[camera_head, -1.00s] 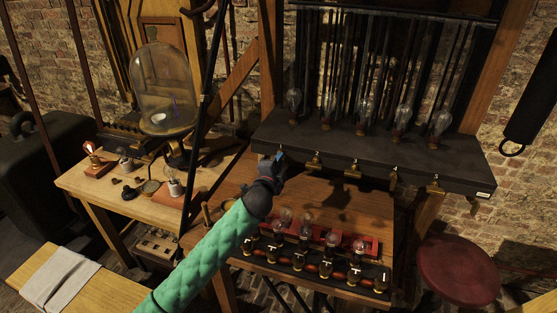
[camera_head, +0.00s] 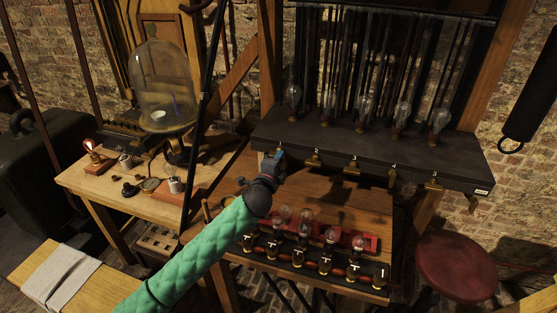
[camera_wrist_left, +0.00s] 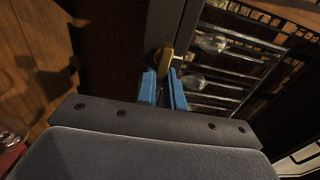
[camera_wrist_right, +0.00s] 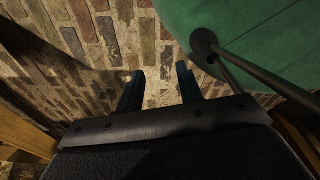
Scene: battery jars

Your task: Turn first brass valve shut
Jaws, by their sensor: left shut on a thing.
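A row of brass valves runs along the front edge of the dark shelf (camera_head: 370,152). The first valve, at the left end, is mostly hidden behind my left gripper (camera_head: 279,156) in the head view. In the left wrist view a brass piece (camera_wrist_left: 166,60) of this valve stands between the blue fingers of my left gripper (camera_wrist_left: 163,90), which are shut on it. The second brass valve (camera_head: 313,158) and third brass valve (camera_head: 354,170) show to its right. My right gripper (camera_wrist_right: 160,90) shows only in the right wrist view, with its dark fingers apart and nothing between them.
Glass bulbs (camera_head: 402,115) stand on the shelf above the valves. Below, several bulbs and dark jars fill a red-and-black rack (camera_head: 372,245) on the wooden bench. A glass dome (camera_head: 163,85) stands at left, and a red stool (camera_head: 457,270) at right.

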